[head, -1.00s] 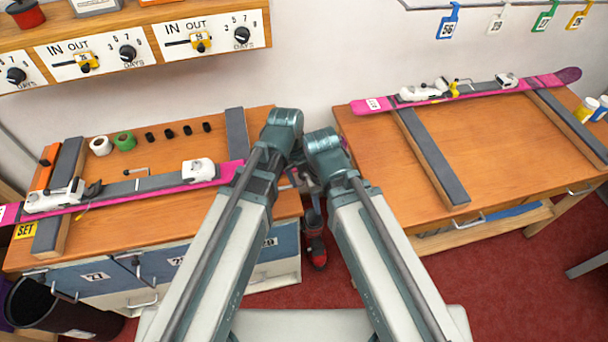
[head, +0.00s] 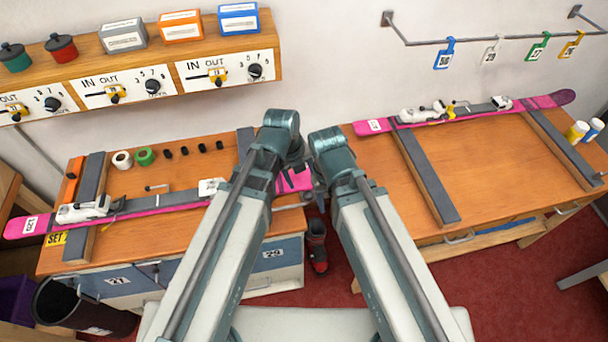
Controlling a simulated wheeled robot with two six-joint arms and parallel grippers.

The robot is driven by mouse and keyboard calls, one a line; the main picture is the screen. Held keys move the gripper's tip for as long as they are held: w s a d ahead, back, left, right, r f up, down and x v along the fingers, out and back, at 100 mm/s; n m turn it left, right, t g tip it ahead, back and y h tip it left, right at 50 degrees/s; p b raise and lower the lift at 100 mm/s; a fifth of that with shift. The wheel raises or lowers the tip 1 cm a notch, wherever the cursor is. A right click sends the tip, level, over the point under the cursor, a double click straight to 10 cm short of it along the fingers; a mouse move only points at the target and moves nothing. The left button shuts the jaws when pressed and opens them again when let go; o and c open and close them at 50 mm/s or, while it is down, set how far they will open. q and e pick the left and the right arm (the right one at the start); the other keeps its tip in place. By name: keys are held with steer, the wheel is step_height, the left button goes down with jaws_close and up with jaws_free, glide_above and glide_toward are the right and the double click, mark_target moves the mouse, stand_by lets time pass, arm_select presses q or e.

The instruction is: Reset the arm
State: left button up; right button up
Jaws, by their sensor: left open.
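My two arms rise from the bottom middle, with their bent joints side by side between the two benches. My left gripper (head: 313,194) is small and mostly hidden between the arms, by the right end of the left pink ski (head: 155,207). It is open, and I see nothing held in it. Whether it touches the ski I cannot tell. My right gripper is hidden behind its own arm. The left ski lies across grey-topped supports, with white bindings on it.
Another pink ski (head: 550,101) lies on the right bench (head: 500,165). A shelf with dials (head: 152,86) and boxes hangs at the upper left. Tags (head: 444,53) hang from a rail. A black bin (head: 75,310) stands at the lower left. Red floor shows between the benches.

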arm_select(q)
steer(key=shift+s+a+r+p, duration=0.15)
steer(key=shift+r+p, duration=0.25)
steer(key=shift+r, duration=0.4)
arm_select(e)
steer(key=shift+r, duration=0.85)
arm_select(q)
steer(key=s+a+n+y, duration=0.1)
steer(key=a+n, duration=0.6)
steer(key=n, duration=0.9)
steer(key=s+a+n+y, duration=0.1)
steer(key=a+n, duration=0.7)
steer(key=n, duration=0.7)
steer(key=s+d+f+m+g+y+b, duration=0.1)
steer(key=s+d+f+m+b, duration=0.2)
steer(key=d+f+b, duration=0.8)
steer(key=shift+s+f+m, duration=0.3)
steer(key=shift+s+f, duration=0.05)
steer(key=shift+s, duration=0.9)
arm_select(e)
step_height(320, 180, down, 12)
steer(key=shift+r, duration=0.25)
steer(key=shift+a, duration=0.1)
